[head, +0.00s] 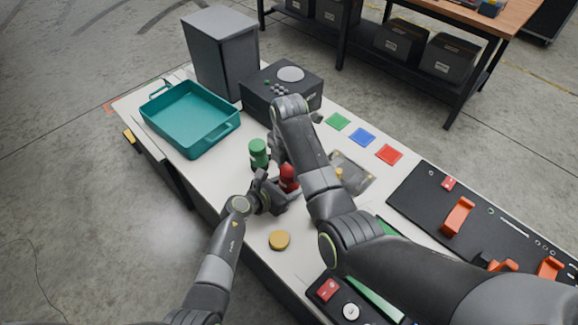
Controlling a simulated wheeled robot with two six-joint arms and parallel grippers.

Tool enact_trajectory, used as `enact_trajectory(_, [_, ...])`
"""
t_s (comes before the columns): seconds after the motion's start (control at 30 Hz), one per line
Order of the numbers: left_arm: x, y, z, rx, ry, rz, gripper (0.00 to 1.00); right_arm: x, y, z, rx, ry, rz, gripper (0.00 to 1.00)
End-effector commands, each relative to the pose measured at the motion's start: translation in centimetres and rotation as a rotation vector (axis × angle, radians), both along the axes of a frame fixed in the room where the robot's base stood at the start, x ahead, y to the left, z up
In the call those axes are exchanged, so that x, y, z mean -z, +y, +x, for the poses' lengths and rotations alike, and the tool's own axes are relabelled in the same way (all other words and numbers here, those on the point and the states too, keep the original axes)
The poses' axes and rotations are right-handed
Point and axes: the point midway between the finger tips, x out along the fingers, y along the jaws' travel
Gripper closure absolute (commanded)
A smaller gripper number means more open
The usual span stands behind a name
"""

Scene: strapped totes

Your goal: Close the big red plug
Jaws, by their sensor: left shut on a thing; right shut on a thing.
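The big red plug (289,178) is in the middle of the head view, above or on the white table, partly covered by my grippers. My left gripper (275,192) reaches in from the lower left and is shut on the red plug from its near left side. My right arm arches over from the right, and its gripper (284,164) points down at the plug's upper end and is shut on it. The fingertips are mostly hidden. I cannot tell whether the plug's parts are fully together.
A green plug (259,153) stands close behind my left gripper. A yellow disc (279,240) lies in front. A teal tray (163,133), a dark box with a round top (257,98) and a grey bin (222,62) stand behind. A black panel (420,205) is at the right.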

Motion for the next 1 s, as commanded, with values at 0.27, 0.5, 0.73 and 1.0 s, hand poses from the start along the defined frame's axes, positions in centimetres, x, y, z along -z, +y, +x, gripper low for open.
enact_trajectory(0.27, [-0.03, -0.01, 0.01, 0.0, 0.0, 0.0, 1.0, -0.01, 0.03, 0.01, 0.3, -0.001, 0.0, 0.81])
enact_trajectory(0.5, [-0.02, -0.02, 0.01, 0.0, 0.0, 0.0, 1.0, 0.01, 0.04, 0.02, 0.693, 0.0, 0.001, 0.81])
enact_trajectory(0.73, [-0.01, -0.03, 0.0, 0.0, 0.0, 0.0, 1.0, 0.03, 0.04, 0.03, 1.07, -0.001, 0.001, 0.81])
enact_trajectory(1.0, [-0.01, -0.03, -0.01, 0.001, 0.0, 0.0, 1.0, 0.05, 0.06, 0.04, 1.512, -0.001, 0.001, 0.81])
